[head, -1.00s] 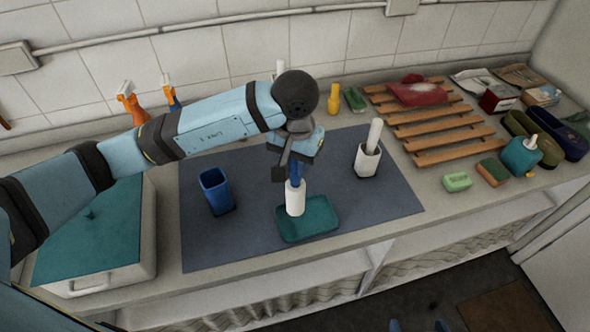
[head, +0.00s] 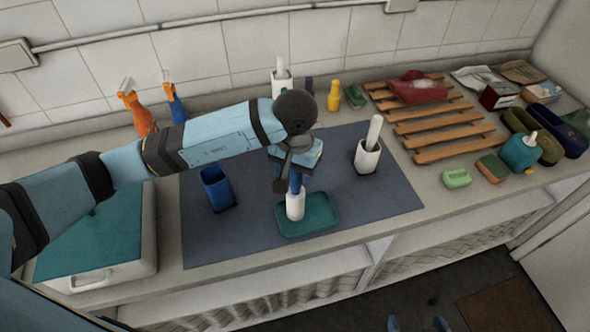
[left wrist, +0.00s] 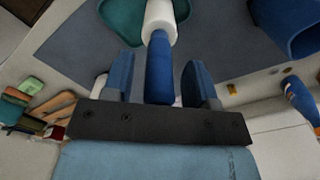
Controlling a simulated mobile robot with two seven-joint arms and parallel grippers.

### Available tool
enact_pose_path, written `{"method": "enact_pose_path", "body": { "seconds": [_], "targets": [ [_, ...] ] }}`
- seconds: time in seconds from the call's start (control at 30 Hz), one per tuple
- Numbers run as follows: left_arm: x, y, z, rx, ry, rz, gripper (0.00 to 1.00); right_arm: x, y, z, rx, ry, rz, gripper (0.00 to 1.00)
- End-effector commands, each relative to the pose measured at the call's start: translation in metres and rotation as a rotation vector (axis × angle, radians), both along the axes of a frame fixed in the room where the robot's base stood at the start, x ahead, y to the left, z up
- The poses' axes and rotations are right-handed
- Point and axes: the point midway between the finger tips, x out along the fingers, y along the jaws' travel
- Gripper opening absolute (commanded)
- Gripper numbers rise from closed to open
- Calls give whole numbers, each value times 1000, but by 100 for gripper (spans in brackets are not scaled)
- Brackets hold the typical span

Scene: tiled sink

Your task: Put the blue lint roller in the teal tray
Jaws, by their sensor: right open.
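The blue lint roller has a blue handle and a white roll (head: 295,205). It is upright, roll down, over the teal tray (head: 325,226); I cannot tell whether the roll touches the tray floor. My right gripper (head: 418,325) shows only two blue fingertips at the bottom edge, apart and empty.
A blue cup (head: 217,190) stands left on the grey mat (head: 225,245). A white holder (head: 367,157) with a white-handled item stands right of the tray. A wooden rack (head: 440,130) and soaps lie further right. The mat in front of the tray is clear.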

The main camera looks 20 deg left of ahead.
Motion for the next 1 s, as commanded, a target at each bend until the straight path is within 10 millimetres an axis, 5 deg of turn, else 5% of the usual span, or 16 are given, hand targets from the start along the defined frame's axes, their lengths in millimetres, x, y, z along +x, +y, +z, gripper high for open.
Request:
{"method": "enact_pose_path", "body": {
  "seconds": [0.27,0.7,1.0],
  "targets": [
    [1,0,10,-1,-4,0,53,0,0,1,-1,-1,0,100],
    [1,0,99,0,-4,-1,53,-1,3,-25,2,9,9,100],
    [1,0,123,0,1,0,53,0,4,-26,3,3,9,100]
  ]
}}
